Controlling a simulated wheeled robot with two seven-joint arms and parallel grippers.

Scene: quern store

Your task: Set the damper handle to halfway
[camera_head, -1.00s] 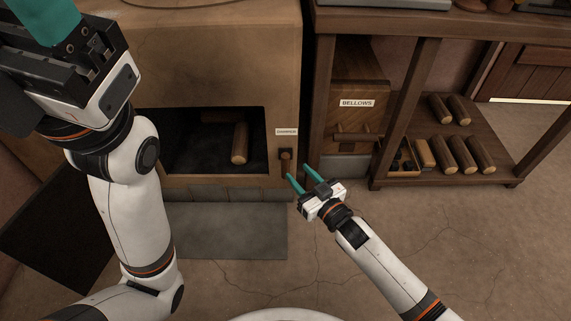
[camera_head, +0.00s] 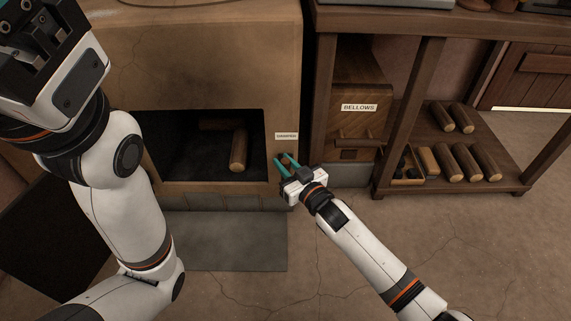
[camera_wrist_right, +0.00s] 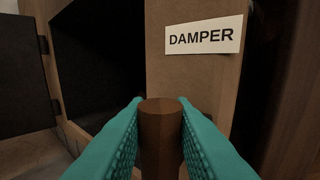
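The damper handle is a brown wooden knob (camera_wrist_right: 160,135) below the white DAMPER label (camera_wrist_right: 204,36) in the right wrist view. In the head view the label (camera_head: 286,136) is on the front of the tan oven, right of its opening, with the handle (camera_head: 284,161) just under it, partly covered. My right gripper (camera_head: 283,158) has one teal finger on each side of the handle, and in the wrist view both fingers lie against its sides. My left gripper (camera_head: 45,50) is raised at the top left, its fingers mostly cut off by the frame.
The oven opening (camera_head: 200,175) holds dark brown logs (camera_head: 239,150). A dark open door (camera_head: 60,235) is at its left. Right of the oven are a box labelled BELLOWS (camera_head: 359,107) and a wooden shelf (camera_head: 500,180) with several logs.

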